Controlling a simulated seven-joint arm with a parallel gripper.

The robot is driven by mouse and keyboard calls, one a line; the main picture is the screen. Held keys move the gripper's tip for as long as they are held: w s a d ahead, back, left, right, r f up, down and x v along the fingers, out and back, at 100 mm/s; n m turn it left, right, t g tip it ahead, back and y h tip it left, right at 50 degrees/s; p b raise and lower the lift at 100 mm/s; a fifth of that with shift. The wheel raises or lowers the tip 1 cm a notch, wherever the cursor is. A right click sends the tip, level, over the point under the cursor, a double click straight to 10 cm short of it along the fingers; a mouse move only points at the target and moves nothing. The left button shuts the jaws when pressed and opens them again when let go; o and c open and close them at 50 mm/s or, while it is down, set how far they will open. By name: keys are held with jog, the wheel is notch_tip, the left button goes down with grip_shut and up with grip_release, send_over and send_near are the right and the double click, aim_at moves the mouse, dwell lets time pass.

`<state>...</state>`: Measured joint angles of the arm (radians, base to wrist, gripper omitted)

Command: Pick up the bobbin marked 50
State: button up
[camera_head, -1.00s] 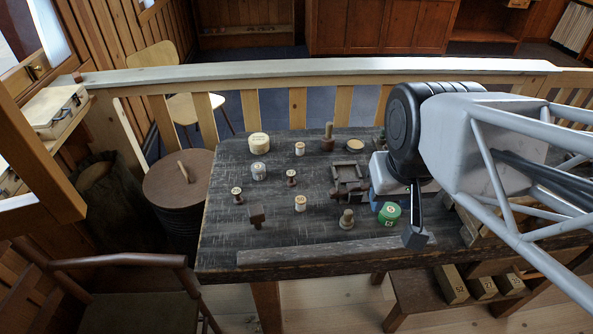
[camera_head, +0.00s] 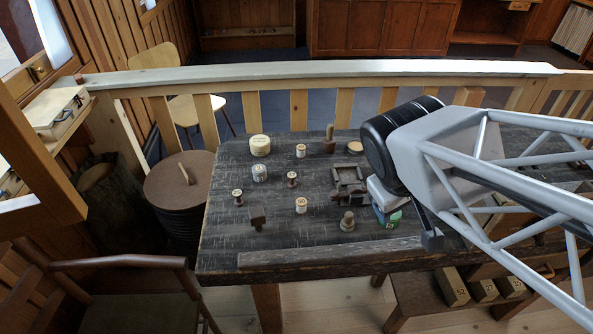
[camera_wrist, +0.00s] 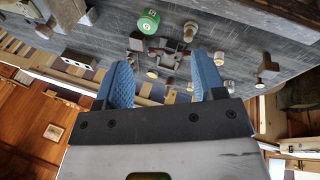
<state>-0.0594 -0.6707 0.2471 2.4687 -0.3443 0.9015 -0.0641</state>
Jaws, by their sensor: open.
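A small pale spool (camera_head: 301,205) with an orange-edged top stands near the middle front of the dark table; its mark looks like 50 or 30, too small to be sure. A white spool (camera_head: 260,173) with a blurred mark stands behind it to the left. A green spool (camera_head: 393,221) with a marked label stands to the right, partly covered by my arm; it also shows in the wrist view (camera_wrist: 148,21). My gripper (camera_wrist: 160,62) is open and empty, its blue fingers apart above the table. In the head view my arm mostly hides it.
A raised strip (camera_head: 300,257) runs along the front edge. The left front is mostly clear.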

jog(key=w+d+f+n+t+h, duration=0.1)
jog(key=w+f+n+t+h, duration=0.15)
jog(key=w+f+n, duration=0.35)
jog(key=n+t+y, duration=0.4)
jog(key=n+t, duration=0.4)
jog(key=n, duration=1.6)
send_near(302, 202)
jog(key=shift+w+d+f, duration=0.1)
jog(key=shift+w+d, duration=0.2)
jog(key=shift+w, duration=0.25)
jog(key=shift+w+d, duration=0.3)
jog(key=shift+w, duration=0.25)
jog(key=shift+a+f+n, duration=0.45)
jog(key=shift+n, duration=0.15)
jog(key=shift+x, duration=1.3)
